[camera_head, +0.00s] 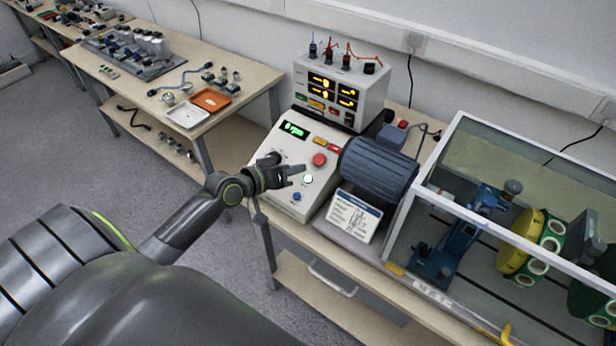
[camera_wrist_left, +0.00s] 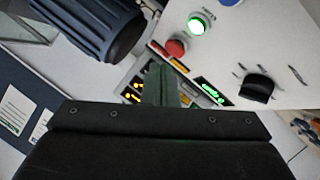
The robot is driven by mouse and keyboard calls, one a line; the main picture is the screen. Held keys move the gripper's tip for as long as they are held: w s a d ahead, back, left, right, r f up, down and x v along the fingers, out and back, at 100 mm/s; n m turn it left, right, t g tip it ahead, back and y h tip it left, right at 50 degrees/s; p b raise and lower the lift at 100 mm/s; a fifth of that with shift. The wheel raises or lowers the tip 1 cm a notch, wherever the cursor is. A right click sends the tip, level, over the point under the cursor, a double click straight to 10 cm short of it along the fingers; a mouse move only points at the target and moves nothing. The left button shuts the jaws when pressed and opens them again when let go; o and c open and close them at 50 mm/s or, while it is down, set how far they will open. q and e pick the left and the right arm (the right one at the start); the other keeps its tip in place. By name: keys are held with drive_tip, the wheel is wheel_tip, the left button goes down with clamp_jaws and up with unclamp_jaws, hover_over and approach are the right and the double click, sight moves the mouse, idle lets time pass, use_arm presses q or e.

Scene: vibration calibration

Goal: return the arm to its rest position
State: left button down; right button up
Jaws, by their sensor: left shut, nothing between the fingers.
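My left gripper (camera_head: 297,171) is shut and empty, in front of the sloped control panel (camera_head: 283,146). The panel carries a red button (camera_head: 319,160), a lit green-white button (camera_head: 308,179), a blue button (camera_head: 296,196) and a green display (camera_head: 295,129). In the left wrist view the shut fingers (camera_wrist_left: 161,82) stand before the panel, with the lit button (camera_wrist_left: 197,25), the red button (camera_wrist_left: 176,47) and a black knob (camera_wrist_left: 257,88) around them. Whether the fingertips touch the panel cannot be told. My right gripper is not in view.
A blue motor (camera_head: 377,172) and a glass-walled enclosure (camera_head: 432,152) with a yellow disc (camera_head: 519,243) stand to the right. A meter box with leads (camera_head: 340,88) stands behind the panel. A side bench (camera_head: 222,62) holds an orange tray (camera_head: 210,100) and a white tray (camera_head: 187,115). Floor is clear at left.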

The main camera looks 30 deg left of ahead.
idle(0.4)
use_arm(q)
drive_tip(key=s+d+f+m+g+y, duration=0.1)
drive_tip(key=s+d+f+m+g, duration=0.15)
drive_tip(key=s, duration=0.45)
drive_tip(key=s+d+f+m+g+y, duration=0.1)
drive_tip(key=s+d+f+g, duration=0.25)
drive_tip(key=s, duration=0.35)
drive_tip(key=s+a+g+y, duration=0.3)
drive_tip(key=s+g+y, duration=0.1)
drive_tip(key=s, duration=1)
wheel_tip(320, 180, down, 25)
drive_tip(key=a+g, duration=0.1)
drive_tip(key=a, duration=0.1)
drive_tip(key=s+d+f+g+b, duration=0.1)
drive_tip(key=s+f, duration=1.4)
drive_tip(key=f, duration=0.2)
drive_tip(key=shift+s+d+f+h+b, duration=0.15)
drive_tip(key=shift+d+f+h+b, duration=0.15)
drive_tip(key=shift+d+b, duration=0.1)
